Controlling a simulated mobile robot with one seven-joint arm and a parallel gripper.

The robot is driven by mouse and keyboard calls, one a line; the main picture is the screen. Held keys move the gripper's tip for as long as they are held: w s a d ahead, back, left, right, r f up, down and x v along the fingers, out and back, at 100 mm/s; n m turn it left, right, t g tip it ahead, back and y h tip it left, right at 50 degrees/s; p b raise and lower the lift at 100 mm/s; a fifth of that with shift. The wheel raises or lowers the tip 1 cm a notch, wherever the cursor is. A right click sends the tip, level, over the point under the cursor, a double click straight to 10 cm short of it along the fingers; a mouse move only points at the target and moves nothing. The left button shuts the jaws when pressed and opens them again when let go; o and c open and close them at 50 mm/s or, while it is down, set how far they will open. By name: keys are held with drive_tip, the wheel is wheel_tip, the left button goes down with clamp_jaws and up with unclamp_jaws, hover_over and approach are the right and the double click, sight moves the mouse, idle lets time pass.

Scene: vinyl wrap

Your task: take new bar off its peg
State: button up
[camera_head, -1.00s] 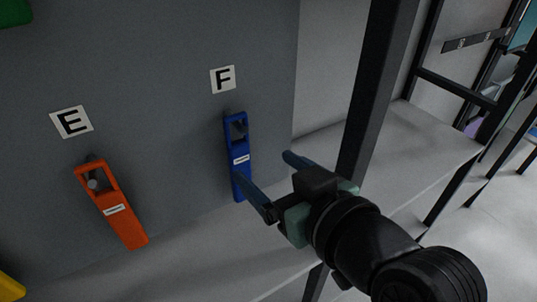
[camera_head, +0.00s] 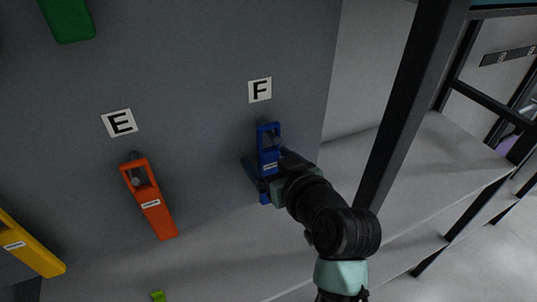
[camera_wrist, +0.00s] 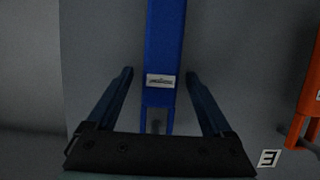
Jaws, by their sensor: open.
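A blue bar (camera_head: 268,135) with a small white label hangs on a peg below the F sign (camera_head: 260,90) on the grey board. My gripper (camera_head: 262,172) is at the bar's lower part, and its body covers some of the bar. In the wrist view the open fingers (camera_wrist: 160,72) stand on either side of the blue bar (camera_wrist: 166,35), with a visible gap at each side. The bar's slotted end shows near the gripper's palm there. Which bar is called new cannot be told from the labels.
An orange bar (camera_head: 152,205) hangs below the E sign (camera_head: 119,123), left of the blue one. A yellow bar (camera_head: 28,248) and a green one (camera_head: 68,20) are farther left. A dark post (camera_head: 405,105) stands close right of my arm. A pale ledge (camera_head: 225,240) runs below the board.

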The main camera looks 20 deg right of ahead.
drive_tip(key=shift+w+f, duration=0.1)
drive_tip(key=shift+w, duration=0.1)
clamp_jaws()
idle(0.4)
drive_tip(key=shift+r, duration=0.2)
drive_tip(key=shift+r+p, duration=0.7)
drive_tip(key=shift+p, duration=0.05)
drive_tip(key=shift+s, duration=0.1)
